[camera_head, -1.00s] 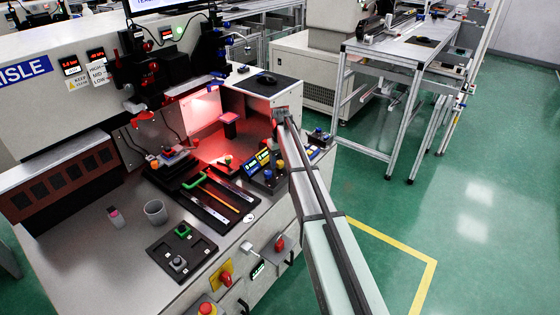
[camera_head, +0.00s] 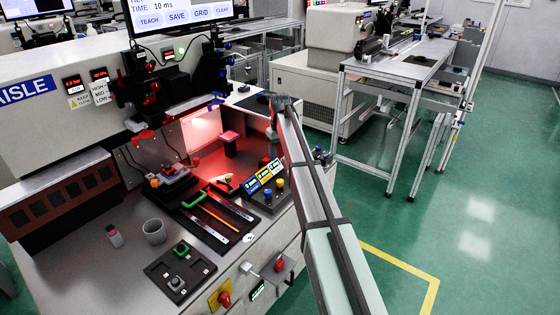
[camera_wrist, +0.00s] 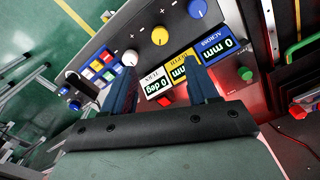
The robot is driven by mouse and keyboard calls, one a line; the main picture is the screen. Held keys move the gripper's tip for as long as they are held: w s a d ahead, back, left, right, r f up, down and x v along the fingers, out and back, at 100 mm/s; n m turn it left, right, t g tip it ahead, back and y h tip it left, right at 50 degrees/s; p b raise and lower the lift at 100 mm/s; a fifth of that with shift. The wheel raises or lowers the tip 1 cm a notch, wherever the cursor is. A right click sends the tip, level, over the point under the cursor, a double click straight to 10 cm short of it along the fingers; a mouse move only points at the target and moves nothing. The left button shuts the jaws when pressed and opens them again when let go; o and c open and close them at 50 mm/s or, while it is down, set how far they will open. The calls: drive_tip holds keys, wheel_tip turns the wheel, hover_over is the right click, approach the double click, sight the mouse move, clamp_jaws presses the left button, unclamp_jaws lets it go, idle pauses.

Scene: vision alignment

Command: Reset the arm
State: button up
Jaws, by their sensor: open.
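My gripper (camera_wrist: 162,88) shows in the wrist view with its two dark blue fingers apart and nothing between them. The fingers point over a control panel with a blue knob (camera_wrist: 197,9), a yellow knob (camera_wrist: 160,35), a white knob (camera_wrist: 130,57) and displays reading 0 mm, 0 mm and 0 deg. Some distance between the fingertips and the panel cannot be judged. In the head view my arm reaches up from the bottom right, and its end lies near the panel (camera_head: 265,178); the fingers are hard to make out there.
A grey cup (camera_head: 154,231), a small bottle (camera_head: 114,236) and a black tray (camera_head: 160,268) with a green and a grey part stand on the bench at left. Metal frame tables stand behind at right.

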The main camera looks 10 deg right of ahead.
drive_tip(key=shift+r, duration=0.3)
drive_tip(key=s+d+f+m, duration=0.2)
drive_tip(key=s+f, duration=1.7)
drive_tip(key=s, duration=0.1)
drive_tip(key=s+f+g, duration=0.2)
drive_tip(key=s+f, duration=0.8)
drive_tip(key=s, duration=0.5)
drive_tip(key=s+d+f+m+g, duration=0.1)
drive_tip(key=s+f+g, duration=0.1)
drive_tip(key=s+f, duration=0.8)
drive_tip(key=s+f+g, duration=0.2)
drive_tip(key=s+f, duration=0.7)
drive_tip(key=s, duration=1.3)
drive_tip(key=shift+s+d+f+m+g, duration=0.15)
drive_tip(key=shift+s+f+m+g, duration=0.05)
drive_tip(key=shift+f+m+g, duration=0.2)
